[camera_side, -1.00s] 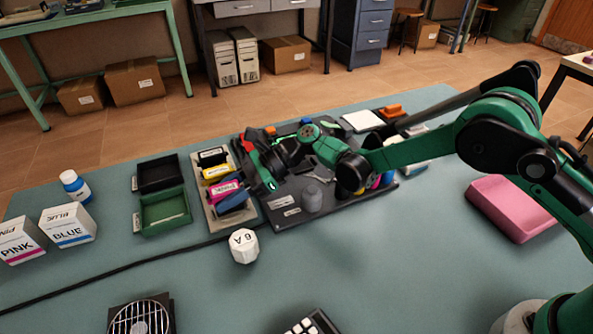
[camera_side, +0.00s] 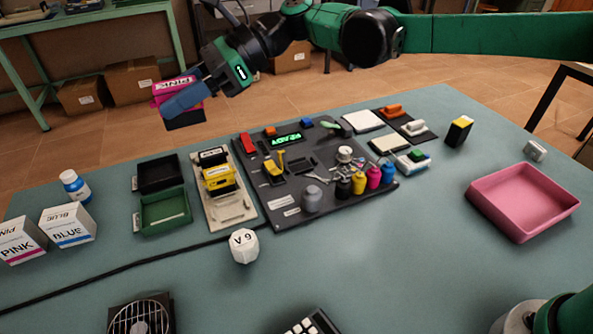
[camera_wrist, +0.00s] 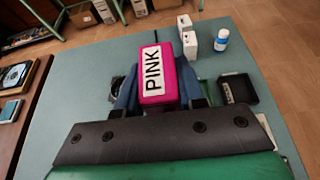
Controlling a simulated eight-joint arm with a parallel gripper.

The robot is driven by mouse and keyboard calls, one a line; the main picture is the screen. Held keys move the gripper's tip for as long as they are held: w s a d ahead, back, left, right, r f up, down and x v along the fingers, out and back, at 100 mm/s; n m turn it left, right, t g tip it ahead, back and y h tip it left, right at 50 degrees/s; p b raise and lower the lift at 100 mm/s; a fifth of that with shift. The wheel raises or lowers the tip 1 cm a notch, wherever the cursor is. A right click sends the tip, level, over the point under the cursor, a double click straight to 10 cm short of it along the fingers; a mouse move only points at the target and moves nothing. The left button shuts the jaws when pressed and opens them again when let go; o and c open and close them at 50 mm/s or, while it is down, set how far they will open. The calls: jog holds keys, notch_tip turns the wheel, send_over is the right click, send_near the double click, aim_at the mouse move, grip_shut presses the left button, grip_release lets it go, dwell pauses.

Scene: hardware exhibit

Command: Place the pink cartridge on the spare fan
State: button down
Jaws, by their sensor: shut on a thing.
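My gripper (camera_side: 186,99) has blue fingers and is shut on the pink cartridge (camera_side: 170,86), held high above the table at the left back. The cartridge is pink and black with a white PINK label. In the wrist view the cartridge (camera_wrist: 155,72) sits between the blue fingers, its label facing the camera. The spare fan (camera_side: 140,318) is a dark square frame with a round metal grille at the bottom edge of the side view, partly cut off. The cartridge is well apart from it.
A cartridge rack (camera_side: 232,212) holds a black and a yellow cartridge. Black (camera_side: 158,174) and green (camera_side: 165,211) trays, PINK (camera_side: 20,240) and BLUE (camera_side: 68,226) boxes and a bottle (camera_side: 75,186) stand left. A white faceted block (camera_side: 244,246) and a cable lie before the fan.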

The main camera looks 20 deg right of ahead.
jog(key=s+a+r, duration=0.2)
jog(key=s+a, duration=1.1)
jog(key=s, duration=0.1)
send_over(139, 329)
notch_tip(139, 329, down, 16)
jog(key=shift+f, duration=2)
jog(key=shift+f, duration=0.15)
jog(key=c, duration=0.5)
grip_release()
jog(key=shift+c, duration=0.2)
